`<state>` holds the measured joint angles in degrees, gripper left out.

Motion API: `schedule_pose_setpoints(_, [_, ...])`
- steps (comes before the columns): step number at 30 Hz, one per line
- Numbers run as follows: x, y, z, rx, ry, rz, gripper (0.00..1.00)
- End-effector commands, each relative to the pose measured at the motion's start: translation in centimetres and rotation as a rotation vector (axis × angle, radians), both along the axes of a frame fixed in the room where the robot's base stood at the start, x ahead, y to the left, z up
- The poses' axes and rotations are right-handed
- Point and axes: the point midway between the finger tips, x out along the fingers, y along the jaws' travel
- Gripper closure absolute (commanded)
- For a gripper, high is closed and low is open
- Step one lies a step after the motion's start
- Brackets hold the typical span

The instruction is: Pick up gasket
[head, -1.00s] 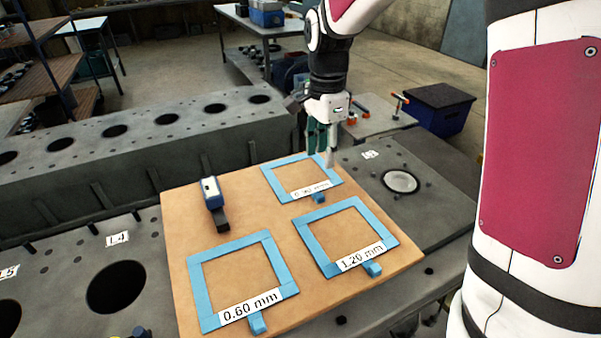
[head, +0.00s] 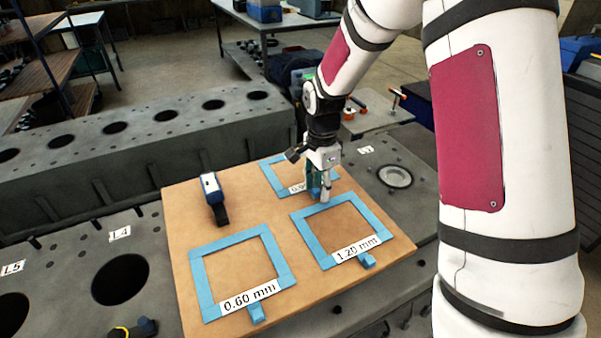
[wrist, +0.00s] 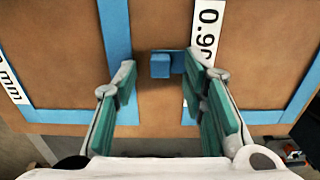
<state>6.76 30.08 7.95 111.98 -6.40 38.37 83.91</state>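Three flat blue square frames with tabs, which look like gaskets, lie on a tan board (head: 190,265). They are the 0.60 mm frame (head: 204,290), the 1.20 mm frame (head: 312,237) and a rear frame (head: 270,175) whose label is partly covered. In the wrist view that label (wrist: 207,25) begins "0.9". My gripper (head: 322,197) is over the rear frame's front edge and hides its tab in the head view. In the wrist view my gripper (wrist: 163,68) is open, with the blue tab (wrist: 160,66) between its green-padded fingers. I cannot tell whether they touch it.
The board lies on a grey engine block (head: 60,262) with large round holes. Another block (head: 90,150) runs behind. A small table with orange-handled tools (head: 385,118) stands behind my gripper.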

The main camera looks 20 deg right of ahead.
Motion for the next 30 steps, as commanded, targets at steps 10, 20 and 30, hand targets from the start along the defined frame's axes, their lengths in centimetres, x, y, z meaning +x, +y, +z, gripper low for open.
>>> schedule_pose_setpoints(10, [0.0, 0.0, 0.0, 0.000, 0.000, 0.000, 0.96])
schedule_pose_setpoints(20, [0.0, 0.0, 0.0, 0.000, -0.001, 0.000, 1.00])
schedule_pose_setpoints(30, [0.2, 0.0, 1.8, -0.001, -0.004, 0.000, 1.00])
